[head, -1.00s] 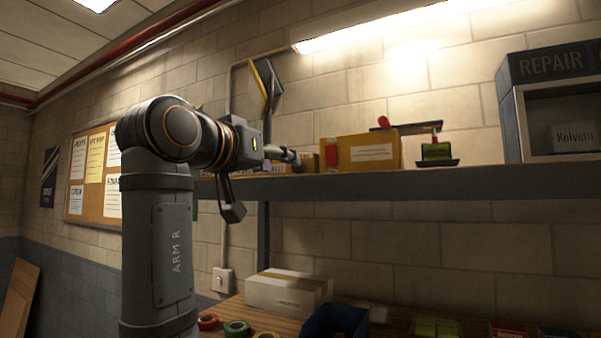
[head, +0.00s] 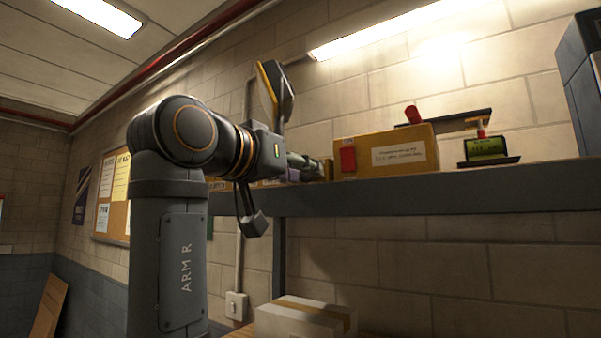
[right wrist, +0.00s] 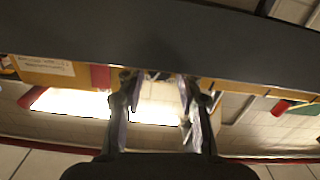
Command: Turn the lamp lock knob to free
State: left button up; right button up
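On the shelf in the head view, a red knob-like cylinder (head: 413,114) sits at the left end of a dark bar (head: 455,118), above a cardboard box. My right gripper (head: 308,166) is at the shelf's left part, left of the box. In the right wrist view its fingers (right wrist: 160,80) are apart with nothing between them. My left gripper is out of view.
The cardboard box (head: 390,152) with a red patch and a small green-screened device (head: 485,148) stand on the dark shelf (head: 420,192). A lit tube lamp (head: 385,30) is on the wall above. A white box (head: 300,318) lies below. Space beneath the shelf's right part is open.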

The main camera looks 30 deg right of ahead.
jog(key=shift+d, duration=0.15)
grip_shut()
jog(key=m, duration=0.4)
jog(key=shift+o, duration=2.1)
grip_release()
notch_tip(320, 180, up, 10)
